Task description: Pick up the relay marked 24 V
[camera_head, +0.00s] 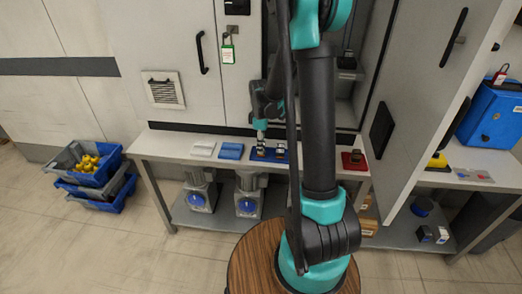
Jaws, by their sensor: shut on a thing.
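My gripper (260,137) points down over the long table, above a dark blue tray (269,158). It is shut on a small dark thing at its fingertips, low over the tray's left part. This looks like a relay, but its marking is too small to read. Another small dark relay-like block (280,151) sits on the tray to the right of my gripper. A further dark block (356,155) sits on a red tray (347,164) farther right. I cannot read 24 V on any of them.
Blue and grey crates (100,185) are stacked on the floor at left. Motors (246,200) stand on the lower shelf.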

